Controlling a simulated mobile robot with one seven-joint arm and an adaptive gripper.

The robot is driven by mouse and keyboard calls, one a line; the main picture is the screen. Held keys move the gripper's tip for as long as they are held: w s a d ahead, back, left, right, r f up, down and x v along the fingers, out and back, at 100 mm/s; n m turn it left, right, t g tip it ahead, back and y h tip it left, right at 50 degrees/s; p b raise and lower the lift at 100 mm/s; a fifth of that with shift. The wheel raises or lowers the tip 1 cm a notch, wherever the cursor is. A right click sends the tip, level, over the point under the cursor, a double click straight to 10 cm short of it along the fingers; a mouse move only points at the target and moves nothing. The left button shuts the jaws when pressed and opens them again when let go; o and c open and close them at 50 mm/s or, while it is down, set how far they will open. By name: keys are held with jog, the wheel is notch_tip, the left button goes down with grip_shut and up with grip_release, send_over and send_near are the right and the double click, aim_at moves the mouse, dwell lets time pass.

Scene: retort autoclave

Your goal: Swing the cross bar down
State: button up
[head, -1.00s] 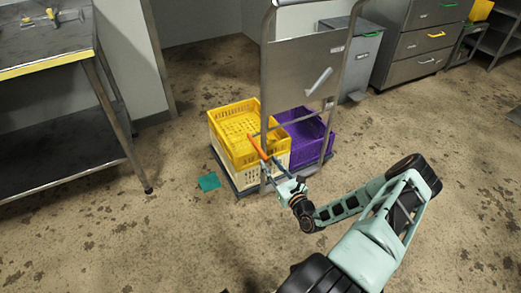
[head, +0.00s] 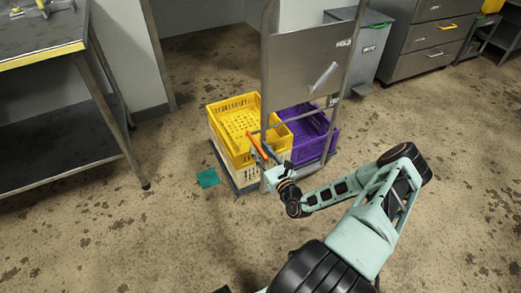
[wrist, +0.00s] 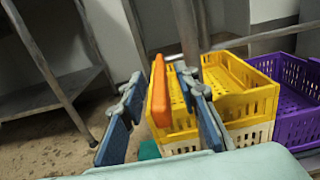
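The trolley (head: 266,85) stands upright on the floor with a metal panel between its posts. A thin grey cross bar (head: 300,117) runs across the trolley below the panel. An orange bar-like piece (head: 257,147), probably its handle, slants beside the left post, over the yellow crate. In the wrist view the orange piece (wrist: 160,92) stands nearly upright between my fingers. My gripper (wrist: 160,110) is open, with blue pads on either side of the orange piece and gaps visible. In the head view my gripper (head: 270,158) is at the trolley's left post.
A yellow crate (head: 222,112) sits on a cream crate on the trolley, beside a purple crate (head: 325,142). A teal piece (head: 208,178) lies on the floor. A metal table (head: 50,47) stands left; a grey bin (head: 371,42) and drawers (head: 425,30) stand behind right.

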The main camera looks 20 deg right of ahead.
grip_shut()
jog(key=shift+r, duration=0.15)
dwell(0.4)
